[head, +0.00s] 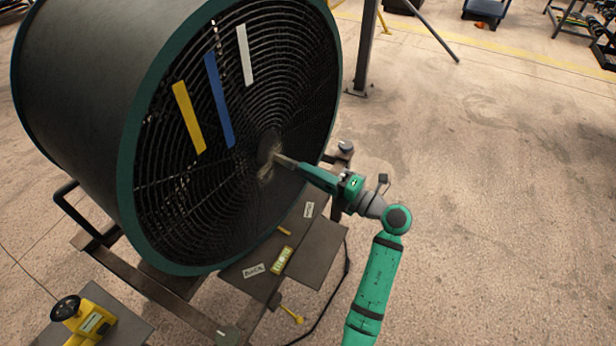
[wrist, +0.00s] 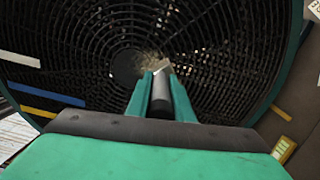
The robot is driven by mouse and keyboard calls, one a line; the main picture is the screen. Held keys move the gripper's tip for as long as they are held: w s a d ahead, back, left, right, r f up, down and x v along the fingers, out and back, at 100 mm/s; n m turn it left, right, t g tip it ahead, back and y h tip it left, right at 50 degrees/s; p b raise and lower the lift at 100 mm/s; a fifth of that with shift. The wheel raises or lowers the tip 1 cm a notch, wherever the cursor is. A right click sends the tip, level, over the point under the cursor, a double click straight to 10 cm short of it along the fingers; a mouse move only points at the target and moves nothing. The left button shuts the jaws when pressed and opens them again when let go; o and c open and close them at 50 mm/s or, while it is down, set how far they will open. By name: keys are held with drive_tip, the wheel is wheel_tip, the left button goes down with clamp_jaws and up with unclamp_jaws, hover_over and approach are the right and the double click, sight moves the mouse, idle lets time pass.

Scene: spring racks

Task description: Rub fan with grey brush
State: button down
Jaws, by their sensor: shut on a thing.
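The fan (head: 185,215) is a large dark drum with a green rim and a black wire grille. It also fills much of the wrist view (wrist: 215,50). My gripper (head: 305,168) is in front of the grille, close to the hub, and is shut on the grey brush (wrist: 161,90). The brush's grey shaft points at the grille, and its far end is beside a pale beige dirty patch (wrist: 150,60). The tip also shows in the head view (head: 283,159). I cannot tell for certain whether it touches the grille. The fingers partly hide the brush.
Yellow (head: 188,118), blue (head: 218,100) and white (head: 244,55) strips hang on the grille. Below the fan, a metal shelf (head: 320,255) holds a yellow level-like tool (head: 283,260) and labels. A yellow device (head: 85,320) stands lower left.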

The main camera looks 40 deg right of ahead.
drive_tip(key=shift+s+a+r, duration=0.85)
drive_tip(key=shift+a+r, duration=0.4)
drive_tip(key=shift+a, duration=2.2)
drive_tip(key=w+d, duration=0.2)
drive_tip(key=d, duration=0.6)
drive_tip(key=shift+d, duration=0.35)
drive_tip(key=shift+w, duration=0.1)
drive_tip(key=v, duration=0.6)
drive_tip(key=shift+d, duration=0.15)
idle(0.4)
drive_tip(key=v, duration=0.3)
idle(1.0)
